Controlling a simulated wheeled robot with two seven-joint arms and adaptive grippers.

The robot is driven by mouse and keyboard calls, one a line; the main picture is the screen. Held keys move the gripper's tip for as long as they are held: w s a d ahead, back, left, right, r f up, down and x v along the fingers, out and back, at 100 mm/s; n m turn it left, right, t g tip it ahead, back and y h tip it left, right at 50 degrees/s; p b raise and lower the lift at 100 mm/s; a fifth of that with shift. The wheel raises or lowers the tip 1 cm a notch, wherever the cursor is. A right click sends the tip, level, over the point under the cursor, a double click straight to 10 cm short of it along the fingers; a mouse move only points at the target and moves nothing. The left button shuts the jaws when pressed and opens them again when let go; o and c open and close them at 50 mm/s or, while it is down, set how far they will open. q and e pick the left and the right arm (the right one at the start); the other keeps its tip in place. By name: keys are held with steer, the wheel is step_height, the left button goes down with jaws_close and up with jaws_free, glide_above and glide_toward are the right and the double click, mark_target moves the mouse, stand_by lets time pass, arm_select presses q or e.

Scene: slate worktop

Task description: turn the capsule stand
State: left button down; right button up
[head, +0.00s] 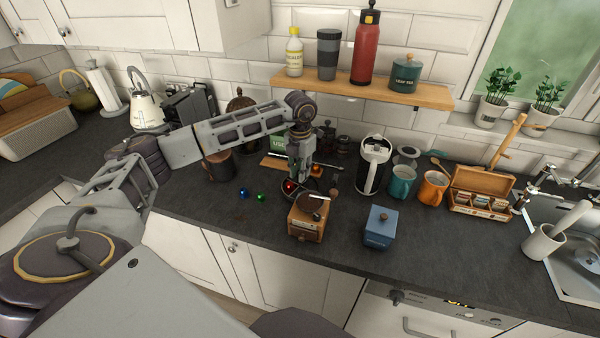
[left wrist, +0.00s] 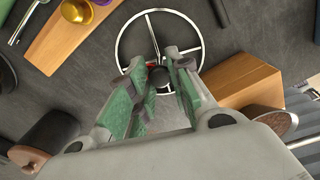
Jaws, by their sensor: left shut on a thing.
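The capsule stand is a thin wire ring with spokes (left wrist: 116,46), lying just ahead of my fingers in the left wrist view. In the head view it is small and partly covered, on the worktop behind the wooden grinder (head: 307,218). A red capsule (head: 290,186) sits at the stand, and red also shows at my fingertips in the wrist view. My left gripper (head: 301,177) points down at the stand; its green-padded fingers (left wrist: 164,72) are closed around a part of the stand near its middle. The exact grip point is hidden. My right gripper is not in view.
Loose blue (head: 243,193) and green (head: 261,197) capsules lie left of the stand. The front left worktop is clear.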

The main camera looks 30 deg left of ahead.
arm_select(q)
steer(key=shift+w+r+m+b, duration=0.1)
steer(key=shift+m+b, duration=0.9)
steer(key=shift+m, duration=1.6)
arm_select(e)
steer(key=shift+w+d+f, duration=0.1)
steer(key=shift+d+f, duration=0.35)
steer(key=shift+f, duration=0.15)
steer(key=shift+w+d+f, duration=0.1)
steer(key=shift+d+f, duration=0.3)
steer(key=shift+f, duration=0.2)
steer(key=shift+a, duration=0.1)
arm_select(q)
steer(key=c, duration=1.3)
jaws_free()
steer(key=shift+o, duration=0.2)
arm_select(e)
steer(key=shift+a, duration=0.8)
